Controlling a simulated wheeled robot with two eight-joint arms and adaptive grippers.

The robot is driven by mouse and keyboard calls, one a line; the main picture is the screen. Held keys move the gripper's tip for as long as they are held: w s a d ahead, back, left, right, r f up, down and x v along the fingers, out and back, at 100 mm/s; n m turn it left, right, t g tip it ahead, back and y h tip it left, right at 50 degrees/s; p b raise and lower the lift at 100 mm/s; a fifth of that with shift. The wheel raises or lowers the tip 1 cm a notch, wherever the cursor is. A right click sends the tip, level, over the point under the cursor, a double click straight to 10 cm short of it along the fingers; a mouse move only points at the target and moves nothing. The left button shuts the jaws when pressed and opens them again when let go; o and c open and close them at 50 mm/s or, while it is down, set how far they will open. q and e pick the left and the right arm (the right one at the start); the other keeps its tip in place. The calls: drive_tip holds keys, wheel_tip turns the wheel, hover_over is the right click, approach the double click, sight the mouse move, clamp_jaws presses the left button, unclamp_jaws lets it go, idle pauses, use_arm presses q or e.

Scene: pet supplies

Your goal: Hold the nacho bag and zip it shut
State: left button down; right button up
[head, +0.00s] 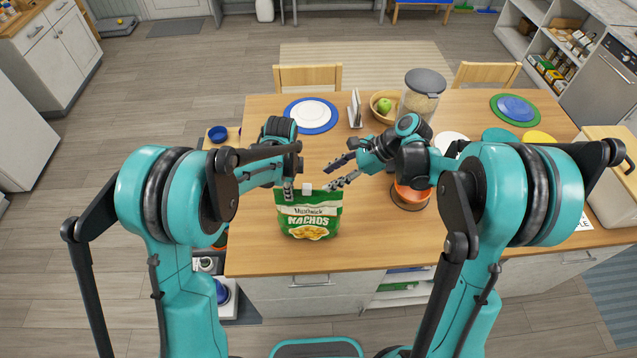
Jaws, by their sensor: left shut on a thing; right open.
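The green nacho bag (309,217) stands near the front edge of the wooden table, its printed front facing me. A small white piece, perhaps the zip slider, (307,187) shows at the middle of its top edge. My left gripper (288,190) is shut on the bag's top left corner. My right gripper (338,176) is open, just right of and slightly above the bag's top right corner, its fingers pointing left. It appears apart from the bag. I cannot tell how far the zip is closed.
An orange bowl (410,194) sits right of the bag, partly behind my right arm. A blue-rimmed plate (311,115), a bowl with a green apple (384,106) and a clear container with a dark lid (421,96) stand farther back.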

drive_tip(key=shift+v, duration=1.75)
drive_tip(key=shift+d, duration=0.35)
drive_tip(key=c, duration=0.7)
drive_tip(key=d, duration=0.5)
drive_tip(key=shift+d+f, duration=0.1)
drive_tip(key=shift+f, duration=0.1)
clamp_jaws()
approach(322, 191)
drive_tip(key=x, duration=0.5)
drive_tip(key=shift+w+d+f, duration=0.15)
drive_tip(key=shift+d+f, duration=0.1)
drive_tip(key=a, duration=0.3)
drive_tip(key=shift+w+a, duration=0.1)
drive_tip(key=shift+a, duration=0.05)
drive_tip(key=shift+w+a, duration=0.1)
drive_tip(key=shift+a, duration=0.15)
drive_tip(key=shift+a, duration=0.1)
